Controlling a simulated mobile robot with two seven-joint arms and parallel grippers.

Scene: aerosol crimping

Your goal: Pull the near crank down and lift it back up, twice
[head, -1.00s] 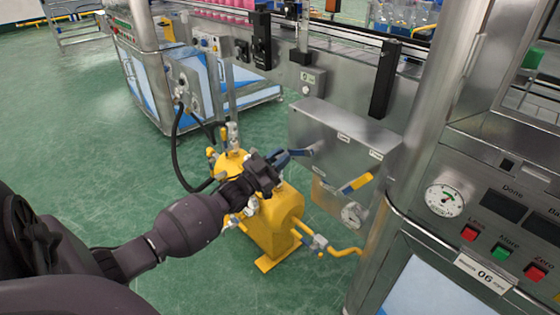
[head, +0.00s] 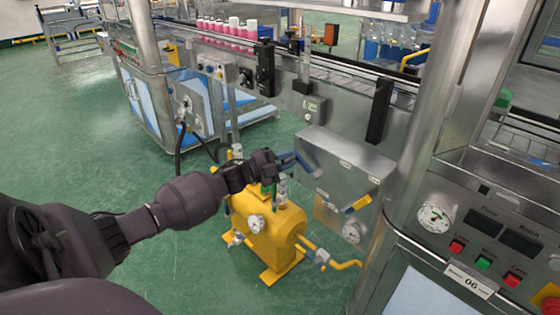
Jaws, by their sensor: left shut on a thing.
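The steel box (head: 345,172) on the side of the machine carries two cranks. One has a blue handle (head: 287,158) at the box's left side. The other has a yellow handle (head: 359,203) lower on the right, and no gripper touches it. My left gripper (head: 272,163) reaches in from the left and is shut on the blue-handled crank. This handle points left from the box and tilts slightly up. The jaws hide part of the grip. My right gripper is not in view.
A yellow tank (head: 268,232) with valves and a gauge stands on the green floor below my left gripper. A steel post (head: 440,110) and a control panel (head: 500,235) stand at the right. Open floor lies at the left.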

